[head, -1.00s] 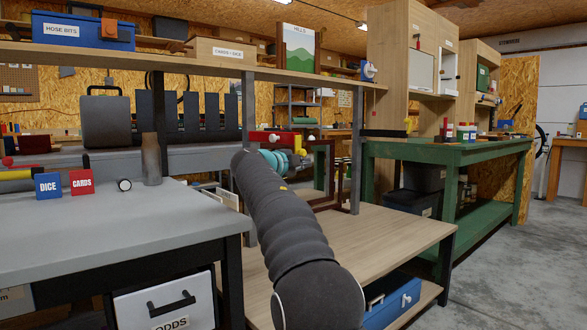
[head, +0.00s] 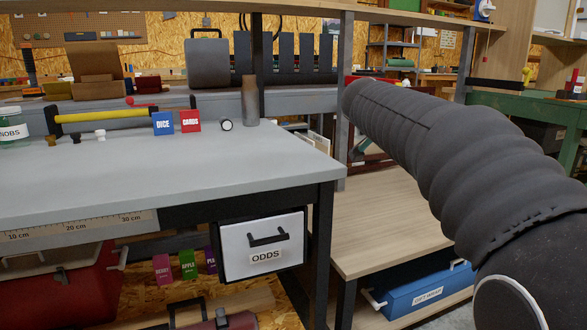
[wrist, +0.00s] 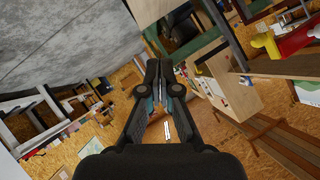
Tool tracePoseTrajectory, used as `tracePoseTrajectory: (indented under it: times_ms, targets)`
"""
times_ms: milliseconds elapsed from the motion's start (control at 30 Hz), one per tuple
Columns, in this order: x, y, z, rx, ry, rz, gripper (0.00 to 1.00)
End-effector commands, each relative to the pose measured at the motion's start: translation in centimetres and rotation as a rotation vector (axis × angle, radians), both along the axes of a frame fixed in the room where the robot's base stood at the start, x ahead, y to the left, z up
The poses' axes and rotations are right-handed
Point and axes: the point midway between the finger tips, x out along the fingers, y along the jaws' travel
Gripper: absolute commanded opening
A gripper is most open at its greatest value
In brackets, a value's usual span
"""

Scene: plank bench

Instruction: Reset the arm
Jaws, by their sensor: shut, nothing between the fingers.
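My gripper (wrist: 158,75) shows in the wrist view with its dark fingers together and nothing between them. It points out over the room, with the concrete floor (wrist: 60,40) at the upper left of that view. In the head view my sleeved dark arm reaches from the lower right toward the upper middle. The gripper itself is hidden behind the arm there.
An ODDS drawer (head: 262,245) hangs below. A wooden bench (head: 385,225) is bare under my arm. A green bench (head: 520,107) stands right.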

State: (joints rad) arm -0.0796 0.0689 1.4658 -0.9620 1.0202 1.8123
Motion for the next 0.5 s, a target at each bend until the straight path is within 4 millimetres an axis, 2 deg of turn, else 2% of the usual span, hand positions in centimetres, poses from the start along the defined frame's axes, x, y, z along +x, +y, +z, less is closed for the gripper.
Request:
tracePoseTrajectory:
  times_ms: [33,167,500]
  targets:
    - [-2.3,0.2,0.0,-0.004,0.07,0.047,0.0]
    - [-7.6,1.1,-2.1,-0.022,0.259,0.202,0.0]
    - [-21.8,5.2,-9.2,-0.074,0.618,0.689,0.0]
